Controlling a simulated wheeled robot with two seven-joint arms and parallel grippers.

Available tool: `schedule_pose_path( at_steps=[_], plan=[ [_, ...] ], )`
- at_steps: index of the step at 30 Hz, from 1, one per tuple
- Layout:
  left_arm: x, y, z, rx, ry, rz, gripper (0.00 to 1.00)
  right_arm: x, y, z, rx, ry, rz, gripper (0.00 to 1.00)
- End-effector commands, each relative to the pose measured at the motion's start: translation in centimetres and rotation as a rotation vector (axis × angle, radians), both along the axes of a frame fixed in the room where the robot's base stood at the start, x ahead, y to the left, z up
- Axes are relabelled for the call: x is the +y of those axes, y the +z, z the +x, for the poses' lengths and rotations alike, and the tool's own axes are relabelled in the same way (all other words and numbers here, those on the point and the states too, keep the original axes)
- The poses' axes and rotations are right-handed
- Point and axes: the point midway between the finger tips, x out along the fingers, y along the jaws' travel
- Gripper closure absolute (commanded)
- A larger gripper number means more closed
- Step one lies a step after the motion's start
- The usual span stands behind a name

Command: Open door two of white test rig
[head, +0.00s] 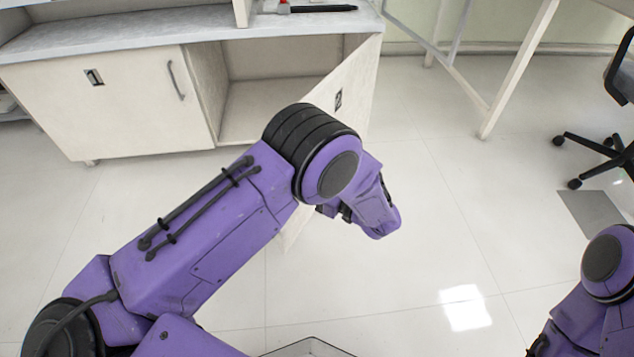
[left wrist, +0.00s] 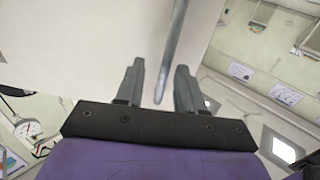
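The white test rig (head: 215,50) stands at the back left in the head view. Its left door (head: 115,105) is shut, with a curved grey handle. Its right door (head: 355,85), which I take as door two, stands swung well out, and the compartment behind it shows empty. My left arm covers much of this door. In the left wrist view, the pale door panel (left wrist: 85,50) fills the upper left. A grey handle bar (left wrist: 172,50) runs between the fingers of my left gripper (left wrist: 159,66), which are apart with gaps visible. My right gripper is out of view.
A black pen-like item (head: 322,9) and a small red item lie on the rig's top. A table leg (head: 515,75) and a black wheeled chair (head: 610,140) stand at the right. The tiled floor (head: 440,230) between is clear.

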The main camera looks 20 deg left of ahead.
Motion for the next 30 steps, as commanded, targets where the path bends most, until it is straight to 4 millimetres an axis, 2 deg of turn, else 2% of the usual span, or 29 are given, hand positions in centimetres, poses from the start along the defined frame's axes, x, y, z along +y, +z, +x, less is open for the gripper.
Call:
schedule_pose_path(
  at_steps=[2, 7, 13, 22, 23, 24, 26, 30],
  plan=[
    [-1.9, 0.2, -0.3, -0.001, -0.004, -0.002, 0.62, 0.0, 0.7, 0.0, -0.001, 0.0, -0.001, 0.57],
    [-6.1, 0.1, -1.0, 0.0, -0.002, -0.004, 0.62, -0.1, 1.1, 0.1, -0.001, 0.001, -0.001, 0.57],
    [-8.7, 0.0, -1.3, -0.001, -0.003, 0.0, 0.62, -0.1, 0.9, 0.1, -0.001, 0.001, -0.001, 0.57],
    [-9.1, 0.1, -1.4, -0.002, -0.001, 0.0, 0.62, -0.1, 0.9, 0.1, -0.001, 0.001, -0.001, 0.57],
    [-9.1, 0.1, -1.4, -0.002, -0.001, 0.0, 0.69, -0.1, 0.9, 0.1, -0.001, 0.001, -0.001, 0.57],
    [-9.0, 0.1, -1.4, -0.001, -0.008, 0.003, 0.82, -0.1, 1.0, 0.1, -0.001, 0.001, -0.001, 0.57],
    [-8.3, 0.2, -1.1, 0.004, -0.047, 0.023, 1.0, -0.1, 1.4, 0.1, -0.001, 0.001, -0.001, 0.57],
    [-4.8, -0.7, 0.3, 0.066, -0.306, 0.097, 1.0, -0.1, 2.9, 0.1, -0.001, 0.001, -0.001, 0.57]
  ],
)
